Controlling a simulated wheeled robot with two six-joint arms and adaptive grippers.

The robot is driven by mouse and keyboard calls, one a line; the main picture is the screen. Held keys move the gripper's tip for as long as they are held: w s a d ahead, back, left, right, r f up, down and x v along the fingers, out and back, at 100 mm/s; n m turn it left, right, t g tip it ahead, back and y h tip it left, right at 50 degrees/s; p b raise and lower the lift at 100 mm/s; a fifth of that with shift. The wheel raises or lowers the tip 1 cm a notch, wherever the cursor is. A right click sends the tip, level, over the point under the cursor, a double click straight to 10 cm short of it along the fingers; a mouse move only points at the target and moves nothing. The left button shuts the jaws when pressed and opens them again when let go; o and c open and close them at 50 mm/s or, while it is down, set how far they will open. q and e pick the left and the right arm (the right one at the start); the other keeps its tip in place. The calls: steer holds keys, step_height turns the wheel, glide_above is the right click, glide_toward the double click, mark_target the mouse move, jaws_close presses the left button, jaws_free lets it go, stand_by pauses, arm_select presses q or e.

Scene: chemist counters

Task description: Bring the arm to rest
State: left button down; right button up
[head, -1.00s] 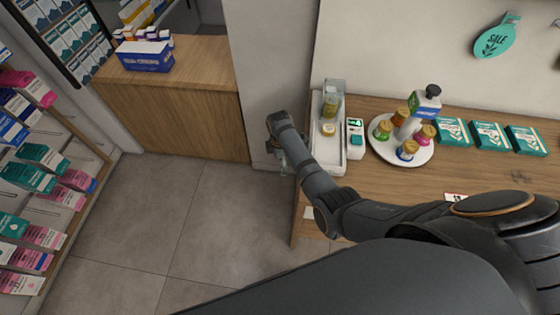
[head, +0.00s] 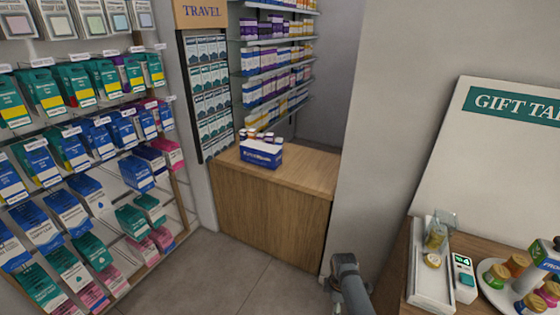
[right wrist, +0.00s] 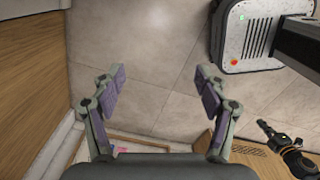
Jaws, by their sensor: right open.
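My right gripper (right wrist: 160,88) is open in the right wrist view.
A wooden counter (head: 270,212) with a blue box (head: 261,155) stands at the back. Stocked shelves (head: 85,150) line the left. At right a counter bears a white tray (head: 418,290) and a round stand (head: 490,283). Tiled floor (head: 215,280) is clear between them.

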steer(key=s+d+f+m+b, duration=0.1)
steer(key=s+d+f+m, duration=0.15)
steer(key=s+f, duration=0.55)
steer(key=s+d+f+m, duration=0.2)
steer(key=s+f+m, duration=0.2)
steer(key=s+f, duration=0.4)
steer(key=s+d+f+m+b, duration=0.1)
steer(key=s+d+f+m, duration=0.2)
steer(key=s+f, duration=0.5)
arm_select(q)
steer(key=d+f, duration=0.1)
steer(key=w+d+f, duration=0.1)
steer(key=d, duration=0.1)
steer(key=shift+d+f+b, duration=0.3)
steer(key=shift+f+b, duration=0.05)
steer(key=shift+b, duration=0.05)
arm_select(e)
steer(key=s+d+f+m, duration=0.1)
steer(key=s+f+m, duration=0.1)
steer(key=s, duration=0.6)
steer(key=s+d+f+m+t, duration=0.1)
steer(key=s+d+f+m, duration=0.1)
steer(key=s, duration=0.7)
steer(key=shift+s+d+f+m+h, duration=0.25)
steer(key=shift+f+m, duration=0.45)
steer(key=shift+m, duration=0.45)
